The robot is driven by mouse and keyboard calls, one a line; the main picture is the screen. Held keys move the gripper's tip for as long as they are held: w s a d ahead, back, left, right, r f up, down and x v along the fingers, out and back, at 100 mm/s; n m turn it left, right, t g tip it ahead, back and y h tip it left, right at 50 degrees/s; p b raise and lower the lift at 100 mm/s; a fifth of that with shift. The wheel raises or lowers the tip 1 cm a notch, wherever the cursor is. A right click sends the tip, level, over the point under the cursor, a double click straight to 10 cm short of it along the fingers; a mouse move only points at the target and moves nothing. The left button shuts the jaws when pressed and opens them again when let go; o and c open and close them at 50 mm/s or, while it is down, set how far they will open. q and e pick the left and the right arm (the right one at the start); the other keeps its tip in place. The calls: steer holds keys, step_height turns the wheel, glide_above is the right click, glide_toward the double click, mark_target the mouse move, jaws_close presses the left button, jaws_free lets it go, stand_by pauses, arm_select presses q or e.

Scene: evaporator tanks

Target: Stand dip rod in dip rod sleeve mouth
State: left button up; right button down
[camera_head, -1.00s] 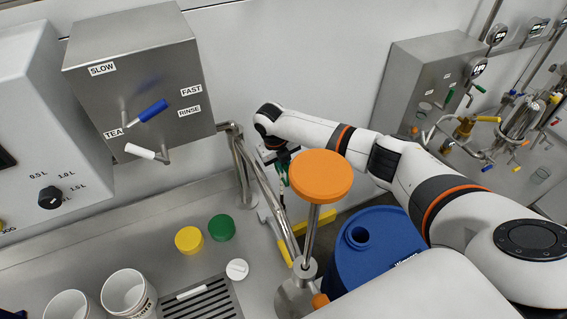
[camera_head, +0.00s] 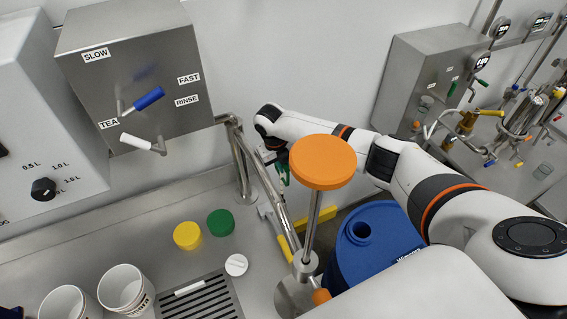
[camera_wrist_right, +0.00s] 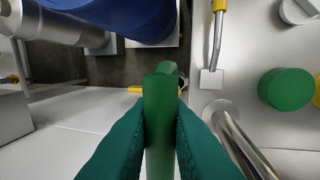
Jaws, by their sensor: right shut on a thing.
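My right gripper (camera_head: 281,168) is at the far end of the right arm, beside the steel rail and partly behind the orange knob. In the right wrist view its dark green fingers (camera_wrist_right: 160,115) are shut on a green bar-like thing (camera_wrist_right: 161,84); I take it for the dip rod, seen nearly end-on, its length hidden. I cannot pick out the dip rod sleeve mouth for certain. A blue drum (camera_head: 378,256) with a round open neck (camera_head: 360,231) stands below the arm, apart from the gripper. My left gripper is not in view.
An orange knob (camera_head: 323,161) on a steel post (camera_head: 313,222) stands at the counter's edge. A steel rail (camera_head: 262,186) runs behind it. Yellow (camera_head: 187,235) and green (camera_head: 220,222) lids, a white cap (camera_head: 236,265) and white cups (camera_head: 122,288) are on the counter.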

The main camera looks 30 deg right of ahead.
steer(key=shift+f, duration=0.35)
steer(key=c, duration=1.3)
jaws_free()
steer(key=shift+r, duration=0.15)
steer(key=shift+r+p, duration=2.65)
steer(key=shift+r, duration=0.3)
